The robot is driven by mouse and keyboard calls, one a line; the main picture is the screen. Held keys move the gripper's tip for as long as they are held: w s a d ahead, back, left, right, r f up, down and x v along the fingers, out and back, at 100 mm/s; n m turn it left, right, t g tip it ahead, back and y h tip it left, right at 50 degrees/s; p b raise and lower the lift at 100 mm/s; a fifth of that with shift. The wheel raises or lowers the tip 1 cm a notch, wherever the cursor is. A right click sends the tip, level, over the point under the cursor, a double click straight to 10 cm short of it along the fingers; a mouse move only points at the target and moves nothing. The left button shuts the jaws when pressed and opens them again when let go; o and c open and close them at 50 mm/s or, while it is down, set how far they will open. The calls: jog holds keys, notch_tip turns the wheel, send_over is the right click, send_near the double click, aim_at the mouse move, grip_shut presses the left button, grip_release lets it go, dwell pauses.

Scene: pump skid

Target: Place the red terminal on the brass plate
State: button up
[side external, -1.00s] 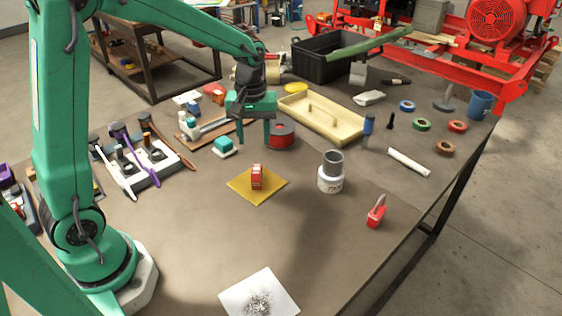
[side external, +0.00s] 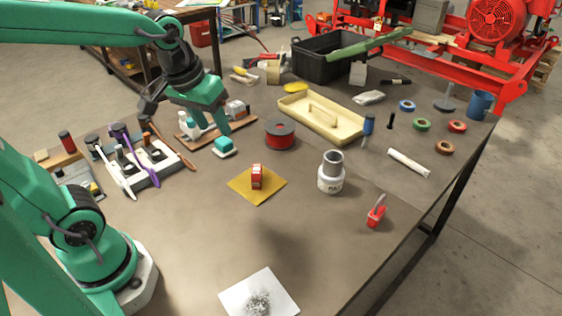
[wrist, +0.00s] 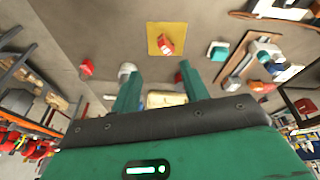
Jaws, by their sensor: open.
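The red terminal (side external: 257,176) stands on the brass plate (side external: 243,188), a yellow square on the bench, near its middle. In the wrist view the red terminal (wrist: 166,44) also shows on the yellow plate (wrist: 153,34). My gripper (side external: 215,138) is open and empty, above the bench to the upper left of the plate, near a teal and white block (side external: 224,147). In the wrist view my gripper (wrist: 160,84) has its two green fingers apart with nothing held between them. Nothing touches the terminal except the plate.
A red spool (side external: 280,134) is behind the plate. A white jar (side external: 331,178) and a red padlock-like item (side external: 376,213) stand to its right. A cream tray (side external: 330,122) is farther back. A white sheet (side external: 250,298) lies in front. The bench around the plate is mostly clear.

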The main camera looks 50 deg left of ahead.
jog(key=s+m+t, duration=0.2)
jog(key=s+m, duration=0.1)
jog(key=s, duration=0.3)
jog(key=shift+s+d+r, duration=0.3)
jog(key=shift+s+r, duration=0.05)
jog(key=shift+s, duration=0.05)
